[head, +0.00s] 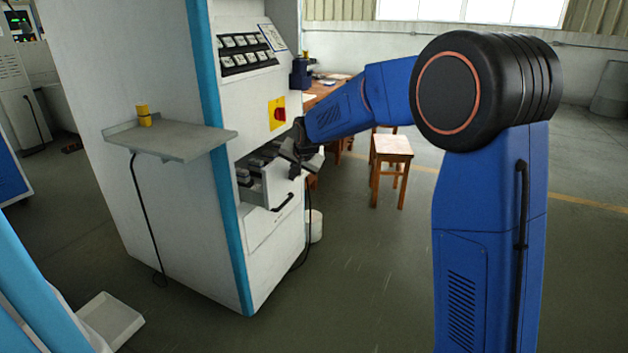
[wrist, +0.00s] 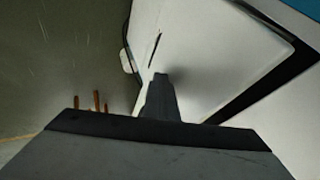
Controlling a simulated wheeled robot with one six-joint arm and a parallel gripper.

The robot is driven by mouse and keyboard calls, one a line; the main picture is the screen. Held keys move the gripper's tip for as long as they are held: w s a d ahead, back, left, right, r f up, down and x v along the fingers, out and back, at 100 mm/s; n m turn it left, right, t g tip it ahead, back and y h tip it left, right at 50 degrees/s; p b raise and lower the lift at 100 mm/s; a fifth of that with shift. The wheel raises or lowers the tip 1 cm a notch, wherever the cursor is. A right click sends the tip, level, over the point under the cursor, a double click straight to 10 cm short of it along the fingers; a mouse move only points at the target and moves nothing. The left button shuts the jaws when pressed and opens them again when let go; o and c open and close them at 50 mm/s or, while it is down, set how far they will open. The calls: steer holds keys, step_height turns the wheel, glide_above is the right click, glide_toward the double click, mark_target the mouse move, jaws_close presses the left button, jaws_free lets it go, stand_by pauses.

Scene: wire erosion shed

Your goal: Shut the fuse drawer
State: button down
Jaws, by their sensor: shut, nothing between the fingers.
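The fuse drawer (head: 272,190) stands pulled out of the front of the white cabinet, with dark and grey blocks showing inside it. A dark handle (head: 284,203) is on its front. My gripper (head: 294,172) is at the drawer's front, above the handle, with its fingers pointing down. I cannot tell whether it touches the drawer. In the wrist view my gripper (wrist: 160,80) shows as a narrow dark shape, its fingers together and empty, against white panels. The gripper body hides the lower part of that view.
A red and yellow switch (head: 277,113) is above the drawer. A wooden stool (head: 391,152) stands behind my arm. A white bin (head: 314,226) is beside the cabinet.

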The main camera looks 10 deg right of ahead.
steer(key=w+a, duration=0.2)
steer(key=a, duration=0.1)
steer(key=w+a, duration=0.2)
steer(key=a, duration=0.1)
steer(key=w+a, duration=0.3)
steer(key=shift+a, duration=0.3)
steer(key=shift+a+r, duration=0.1)
steer(key=shift+w+r, duration=0.1)
steer(key=shift+r, duration=0.05)
